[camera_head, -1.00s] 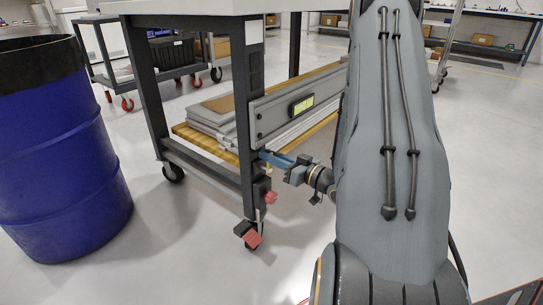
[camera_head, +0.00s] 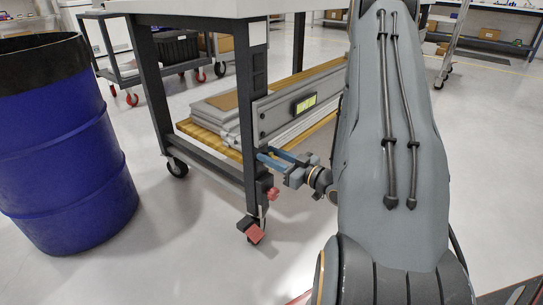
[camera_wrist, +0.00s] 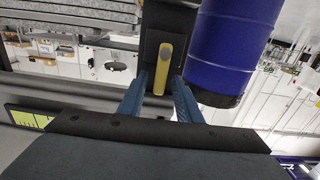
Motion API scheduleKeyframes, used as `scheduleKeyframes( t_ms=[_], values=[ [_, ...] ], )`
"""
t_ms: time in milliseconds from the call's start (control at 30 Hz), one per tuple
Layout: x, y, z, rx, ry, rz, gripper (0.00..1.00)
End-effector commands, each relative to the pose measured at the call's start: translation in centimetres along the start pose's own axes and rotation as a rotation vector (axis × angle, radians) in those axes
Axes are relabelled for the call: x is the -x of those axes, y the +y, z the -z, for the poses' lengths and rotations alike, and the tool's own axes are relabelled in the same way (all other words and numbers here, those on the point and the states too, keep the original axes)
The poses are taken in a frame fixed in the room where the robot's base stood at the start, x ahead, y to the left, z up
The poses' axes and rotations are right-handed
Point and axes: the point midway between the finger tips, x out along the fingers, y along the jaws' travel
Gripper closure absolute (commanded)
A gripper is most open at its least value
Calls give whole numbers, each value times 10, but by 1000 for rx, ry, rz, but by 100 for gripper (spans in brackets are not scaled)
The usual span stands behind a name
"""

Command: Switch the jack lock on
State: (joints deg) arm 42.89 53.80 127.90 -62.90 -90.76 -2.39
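A yellow lever (camera_wrist: 162,68) sits on a dark bracket or post in the wrist view; I take it to be the jack lock. My gripper (camera_wrist: 160,97) has its two blue fingers apart, one on each side of the lever's lower end in the picture, with gaps visible on both sides. In the head view my gripper (camera_head: 268,156) is beside the dark front leg (camera_head: 254,125) of the workbench, and the yellow lever cannot be made out there. A red knob (camera_head: 273,194) and a red pedal (camera_head: 255,234) are lower on that leg.
A blue drum (camera_head: 68,150) stands left of the bench. The bench's lower shelf (camera_head: 205,135) holds stacked grey and brown panels. A grey rail with a lit display (camera_head: 306,103) runs just above my gripper. The floor in front is clear.

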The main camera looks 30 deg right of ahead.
Motion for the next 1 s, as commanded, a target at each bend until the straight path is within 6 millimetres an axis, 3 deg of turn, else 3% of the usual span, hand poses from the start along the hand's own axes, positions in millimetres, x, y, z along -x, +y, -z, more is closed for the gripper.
scheduleKeyframes(
  t_ms=[167, 600, 1000],
  values=[
    [5, 1, 0, -1, -1, -3, 69],
    [68, 1, 1, -2, -1, -4, 69],
    [78, 0, 0, 0, 0, 0, 69]
  ],
)
